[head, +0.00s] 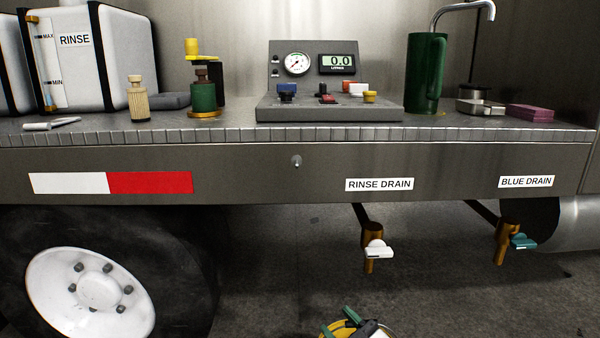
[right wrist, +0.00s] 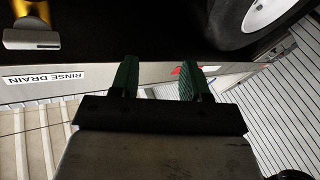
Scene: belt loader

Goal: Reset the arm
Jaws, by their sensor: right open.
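My right gripper (head: 352,320) shows at the bottom edge of the head view, low in front of the truck and below the rinse drain valve. In the right wrist view its two green fingers (right wrist: 157,80) stand apart with nothing between them. The arm behind it is mostly cut off by the head view's lower edge. My left gripper is in neither view.
The rinse drain valve (head: 373,247) with a white handle and the blue drain valve (head: 508,240) with a teal handle hang under the deck edge (head: 250,135). A wheel (head: 90,290) stands left. The deck holds a gauge panel (head: 330,112), green jug (head: 427,75) and rinse tank (head: 100,75).

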